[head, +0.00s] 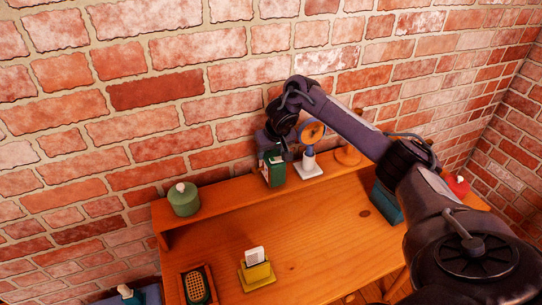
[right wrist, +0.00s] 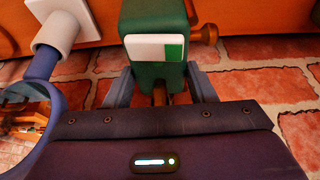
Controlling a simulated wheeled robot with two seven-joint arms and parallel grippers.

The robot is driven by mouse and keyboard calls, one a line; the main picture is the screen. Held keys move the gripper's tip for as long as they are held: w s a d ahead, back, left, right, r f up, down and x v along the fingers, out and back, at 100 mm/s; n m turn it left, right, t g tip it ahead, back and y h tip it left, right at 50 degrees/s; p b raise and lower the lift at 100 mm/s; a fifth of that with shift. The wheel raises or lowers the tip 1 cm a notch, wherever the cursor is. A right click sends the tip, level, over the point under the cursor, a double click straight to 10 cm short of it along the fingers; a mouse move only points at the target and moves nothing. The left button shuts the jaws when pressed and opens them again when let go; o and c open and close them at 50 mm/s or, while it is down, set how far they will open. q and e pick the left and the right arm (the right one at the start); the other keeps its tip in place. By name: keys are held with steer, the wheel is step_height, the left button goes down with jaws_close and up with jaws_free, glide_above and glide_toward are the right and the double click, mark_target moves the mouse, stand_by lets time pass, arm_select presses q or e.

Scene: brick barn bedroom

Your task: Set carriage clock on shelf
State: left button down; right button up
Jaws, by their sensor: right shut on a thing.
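The carriage clock appears to be the small upright green box (head: 274,170) with a pale panel, at the raised shelf (head: 235,193) along the back of the wooden desk. My right gripper (head: 276,150) reaches it from above and behind and is shut on it. In the right wrist view, the green clock (right wrist: 155,20) with its white-and-green panel sits between the two fingers (right wrist: 160,88). I cannot tell whether its base touches the shelf. My left gripper is not in view.
A round mirror-like stand with a white base (head: 309,167) is close right of the clock. A green lidded jar (head: 184,200) stands left, with free shelf between. A wooden stand (head: 348,156) is farther right. A yellow holder (head: 257,274) and brush tray (head: 184,290) are lower. Brick wall (head: 160,90) rises behind.

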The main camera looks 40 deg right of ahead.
steer(key=shift+f, duration=0.9)
steer(key=shift+w, duration=0.1)
steer(key=shift+f, duration=0.15)
steer(key=o, duration=1.5)
